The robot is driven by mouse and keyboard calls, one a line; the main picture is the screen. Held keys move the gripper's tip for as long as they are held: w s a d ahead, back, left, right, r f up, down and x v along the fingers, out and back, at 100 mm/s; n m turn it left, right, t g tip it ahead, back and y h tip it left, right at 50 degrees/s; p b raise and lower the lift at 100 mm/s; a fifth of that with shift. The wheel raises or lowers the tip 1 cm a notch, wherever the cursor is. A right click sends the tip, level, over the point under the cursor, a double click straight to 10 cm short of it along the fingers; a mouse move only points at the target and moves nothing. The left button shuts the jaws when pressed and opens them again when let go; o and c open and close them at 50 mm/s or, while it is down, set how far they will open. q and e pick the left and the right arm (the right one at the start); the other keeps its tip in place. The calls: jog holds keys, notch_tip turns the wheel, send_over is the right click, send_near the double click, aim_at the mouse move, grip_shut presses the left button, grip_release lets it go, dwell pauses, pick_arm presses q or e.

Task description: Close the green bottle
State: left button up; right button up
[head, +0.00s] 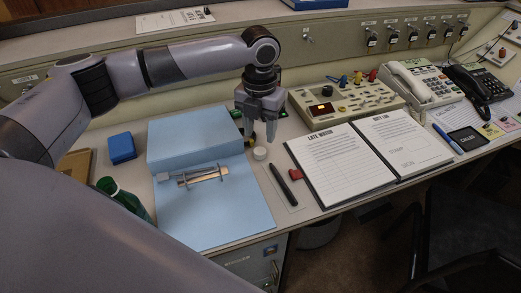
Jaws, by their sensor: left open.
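A green bottle (131,204) is at the lower left, beside the left edge of the light blue binder. My own arm hides part of it, and I cannot tell whether its mouth is open or capped. A small white round piece (260,154), which looks like a cap, sits on the desk right of the binder. My left gripper (260,140) points down just above and behind this white piece, open, with its fingers apart and nothing seen between them. My right gripper is not in view.
An open light blue binder (215,222) fills the desk front. A blue box (121,148) stands left. A black marker (283,184), a red piece (295,175), a clipboard (340,190), a beige switch panel (350,99) and telephones (420,84) lie to the right.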

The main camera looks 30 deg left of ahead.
aim_at(260, 151)
pick_arm(q)
jog(key=shift+w+a+f, duration=0.15)
jog(key=shift+w+a, duration=0.05)
jog(key=shift+w, duration=0.05)
jog(key=shift+f, duration=0.1)
jog(key=shift+f, duration=0.9)
jog(key=shift+f, duration=0.1)
jog(key=f, duration=0.3)
jog(key=f+b, duration=0.1)
jog(key=f, duration=0.1)
jog(key=shift+w+a, duration=0.15)
jog(key=shift+w, duration=0.2)
jog(key=c, duration=0.8)
